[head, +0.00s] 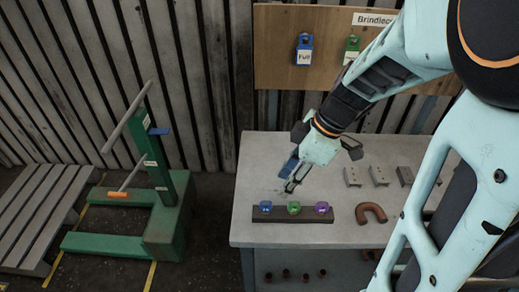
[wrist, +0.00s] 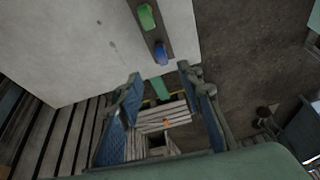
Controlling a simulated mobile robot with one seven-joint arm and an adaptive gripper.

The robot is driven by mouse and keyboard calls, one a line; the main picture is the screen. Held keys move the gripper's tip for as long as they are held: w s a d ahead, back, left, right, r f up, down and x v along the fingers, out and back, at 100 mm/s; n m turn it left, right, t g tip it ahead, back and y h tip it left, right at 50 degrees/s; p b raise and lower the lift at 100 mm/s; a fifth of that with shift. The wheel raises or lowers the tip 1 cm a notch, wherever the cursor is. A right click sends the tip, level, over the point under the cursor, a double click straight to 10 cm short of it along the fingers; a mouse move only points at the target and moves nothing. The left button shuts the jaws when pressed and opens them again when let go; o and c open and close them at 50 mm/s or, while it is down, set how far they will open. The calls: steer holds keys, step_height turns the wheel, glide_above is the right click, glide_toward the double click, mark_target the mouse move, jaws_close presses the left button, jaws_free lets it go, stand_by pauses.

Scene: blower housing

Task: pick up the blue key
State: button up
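The blue key (head: 265,206) sits at the left end of a dark holder strip (head: 290,220) on the bench, beside a green key (head: 294,207) and a purple key (head: 321,207). In the wrist view the blue key (wrist: 161,53) lies ahead of the fingertips, near the bench edge, with the green key (wrist: 146,17) beyond it. My gripper (head: 289,180) is above and behind the strip, apart from the keys. In the wrist view my gripper (wrist: 162,82) has its two blue-padded fingers spread, with nothing held between them.
The grey bench (head: 340,170) also holds a brown U-shaped piece (head: 371,213) and several grey brackets (head: 378,174). Behind it, a wooden board (head: 275,50) carries a blue padlock (head: 304,52) and a green one. A green frame (head: 165,195) and a slatted pallet (head: 35,215) stand left.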

mark_target(267, 202)
steer(key=shift+n, duration=0.4)
steer(key=x, duration=1.1)
steer(key=shift+s+a+f+p, duration=0.1)
steer(key=shift+s+a+p, duration=0.1)
steer(key=shift+a+p, duration=0.15)
steer(key=shift+d, duration=0.1)
jaws_close()
